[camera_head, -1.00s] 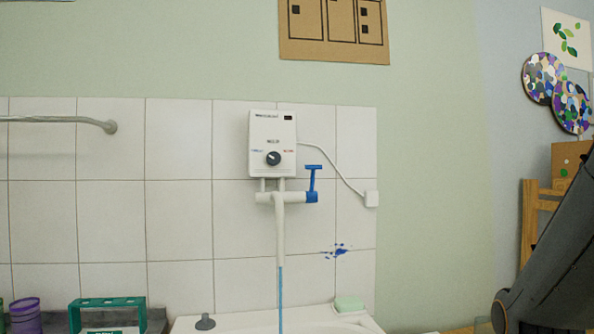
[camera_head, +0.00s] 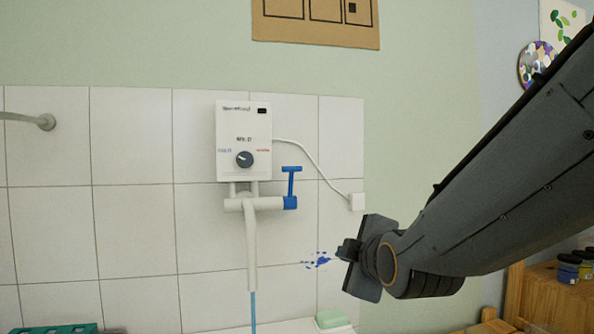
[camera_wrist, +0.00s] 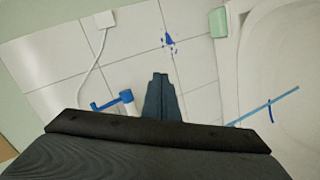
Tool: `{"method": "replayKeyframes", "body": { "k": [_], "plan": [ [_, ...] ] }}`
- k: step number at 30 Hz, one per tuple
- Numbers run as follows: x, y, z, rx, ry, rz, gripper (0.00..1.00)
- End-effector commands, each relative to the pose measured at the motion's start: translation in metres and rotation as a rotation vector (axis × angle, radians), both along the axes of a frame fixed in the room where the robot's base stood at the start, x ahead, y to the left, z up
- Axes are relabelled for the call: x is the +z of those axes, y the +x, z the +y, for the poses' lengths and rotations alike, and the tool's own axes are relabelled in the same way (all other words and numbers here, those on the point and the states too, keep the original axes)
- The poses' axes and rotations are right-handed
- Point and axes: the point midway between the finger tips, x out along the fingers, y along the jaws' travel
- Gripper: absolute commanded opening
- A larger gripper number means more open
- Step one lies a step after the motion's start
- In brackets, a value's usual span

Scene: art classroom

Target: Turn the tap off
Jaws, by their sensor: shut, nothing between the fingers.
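The tap (camera_head: 250,225) is a white spout under a white water heater (camera_head: 243,140) on the tiled wall. Its blue handle (camera_head: 291,185) stands up at the right end of the tap body. A thin blue stream (camera_head: 253,312) runs from the spout, and it also shows in the wrist view (camera_wrist: 262,112). My gripper (camera_head: 346,250) is to the right of and below the handle, apart from it. In the wrist view my gripper (camera_wrist: 160,78) is shut and empty, with the blue handle (camera_wrist: 110,103) to its left.
A sink (camera_wrist: 285,75) lies below, with a green soap (camera_head: 331,319) at its back edge. A white cable (camera_head: 318,163) runs from the heater to a wall socket (camera_head: 356,201). Blue paint splatter (camera_head: 317,260) marks the tiles. Jars on a wooden shelf (camera_head: 550,300) stand at right.

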Motion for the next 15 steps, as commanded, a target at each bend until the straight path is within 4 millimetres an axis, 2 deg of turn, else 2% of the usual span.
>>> {"method": "replayKeyframes", "body": {
  "k": [1, 3, 6, 10, 15],
  "plan": [
    [0.034, -0.002, 0.019, 0.053, -0.061, -0.109, 0.00],
    [0.072, -0.005, 0.036, 0.097, -0.144, -0.247, 0.00],
    [0.111, -0.012, 0.052, 0.127, -0.227, -0.391, 0.00],
    [0.135, -0.017, 0.061, 0.137, -0.283, -0.483, 0.00],
    [0.137, -0.011, 0.063, 0.136, -0.295, -0.502, 0.00]
  ]
}}
